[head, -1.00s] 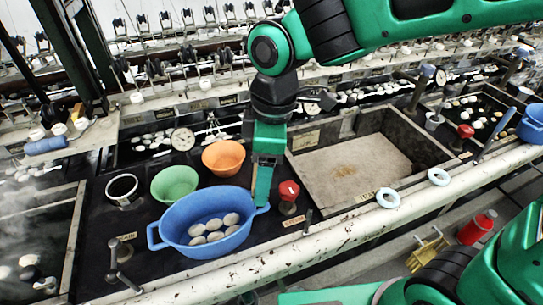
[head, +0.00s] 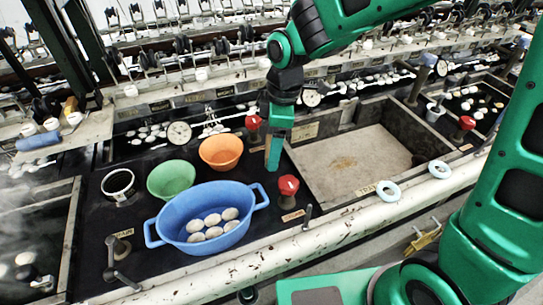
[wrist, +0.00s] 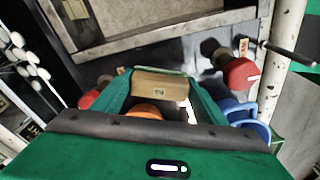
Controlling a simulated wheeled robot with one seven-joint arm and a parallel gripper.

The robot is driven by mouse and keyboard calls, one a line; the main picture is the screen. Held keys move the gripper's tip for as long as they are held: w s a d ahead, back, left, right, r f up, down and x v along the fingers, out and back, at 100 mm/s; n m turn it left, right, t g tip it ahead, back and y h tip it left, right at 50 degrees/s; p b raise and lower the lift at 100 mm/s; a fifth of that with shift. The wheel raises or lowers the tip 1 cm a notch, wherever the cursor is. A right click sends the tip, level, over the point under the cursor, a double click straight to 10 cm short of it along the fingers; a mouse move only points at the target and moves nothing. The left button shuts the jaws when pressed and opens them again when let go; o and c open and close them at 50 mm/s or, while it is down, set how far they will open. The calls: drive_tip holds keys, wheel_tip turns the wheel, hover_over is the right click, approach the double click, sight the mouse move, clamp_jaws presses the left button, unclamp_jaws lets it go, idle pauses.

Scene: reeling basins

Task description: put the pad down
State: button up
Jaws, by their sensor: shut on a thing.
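My gripper (head: 272,165) points down over the dark deck, between the orange bowl and the red knob at the right. In the wrist view, its green fingers (wrist: 160,88) are shut on a tan block with a small dark mark, which I take to be the pad (wrist: 160,80). I cannot tell whether the pad touches the deck.
A blue tub (head: 165,222) with several pale cocoons, a green bowl (head: 171,178) and an orange bowl (head: 221,152) stand left of my gripper. Red knobs (head: 288,186) (head: 253,122) stand near it. A sunken basin (head: 350,165) lies to the right.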

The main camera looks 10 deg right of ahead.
drive_tip(key=shift+f, duration=2)
drive_tip(key=shift+s+f, duration=0.15)
drive_tip(key=shift+f, duration=0.2)
drive_tip(key=o, duration=1.1)
drive_tip(key=shift+d, duration=0.1)
drive_tip(key=shift+o, duration=0.5)
drive_tip(key=shift+s+f, duration=0.15)
drive_tip(key=shift+a+r, duration=0.2)
drive_tip(key=shift+r, duration=0.15)
wheel_tip(320, 180, up, 12)
drive_tip(key=d, duration=0.1)
drive_tip(key=shift+w+d+r, duration=0.15)
drive_tip(key=shift+w+d, duration=0.05)
drive_tip(key=shift+d, duration=0.1)
